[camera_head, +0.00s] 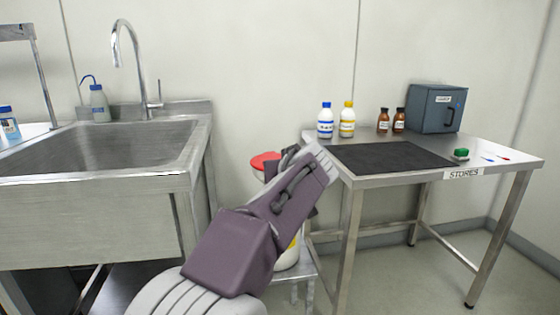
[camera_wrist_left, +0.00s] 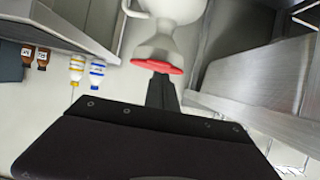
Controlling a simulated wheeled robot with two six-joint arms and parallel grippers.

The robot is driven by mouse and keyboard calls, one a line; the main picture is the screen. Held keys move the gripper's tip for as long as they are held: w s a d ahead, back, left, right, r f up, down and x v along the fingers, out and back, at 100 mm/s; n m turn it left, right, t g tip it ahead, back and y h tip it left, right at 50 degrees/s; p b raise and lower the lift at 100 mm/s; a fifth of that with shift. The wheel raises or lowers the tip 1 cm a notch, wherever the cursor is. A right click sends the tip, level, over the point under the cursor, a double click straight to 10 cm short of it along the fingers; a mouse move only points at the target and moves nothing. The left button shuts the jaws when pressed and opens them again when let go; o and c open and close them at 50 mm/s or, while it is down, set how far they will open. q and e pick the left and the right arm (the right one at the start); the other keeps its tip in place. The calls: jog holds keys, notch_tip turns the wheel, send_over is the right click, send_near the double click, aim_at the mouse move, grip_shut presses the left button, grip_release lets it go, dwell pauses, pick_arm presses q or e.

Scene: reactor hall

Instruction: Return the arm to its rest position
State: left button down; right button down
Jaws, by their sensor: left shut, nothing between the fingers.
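My left arm (camera_head: 262,228), purple and pale grey, reaches up from the bottom of the head view between the sink and the table. Its fingertips cannot be made out there. In the left wrist view, which is upside down, my left gripper (camera_wrist_left: 162,92) shows as a dark, shut pair of fingers with nothing between them. A white container (camera_wrist_left: 165,22) with a red lid (camera_wrist_left: 158,66) is just beyond the fingertips; I cannot tell whether they touch. In the head view the arm hides much of the container, and its red lid (camera_head: 264,160) shows beside the wrist. My right gripper is not in view.
A steel sink (camera_head: 100,182) stands at left. At right, a steel table (camera_head: 395,179) labelled STORES carries a black mat (camera_head: 390,157), a blue-capped bottle (camera_head: 325,122), a yellow-capped bottle (camera_head: 347,121), brown bottles (camera_head: 383,122), a grey-blue box (camera_head: 430,107) and a green item (camera_head: 461,153).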

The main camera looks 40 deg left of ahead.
pick_arm(q)
jog(key=s+d, duration=0.1)
jog(key=s+d+f, duration=0.2)
jog(key=d, duration=0.1)
jog(key=shift+s, duration=0.1)
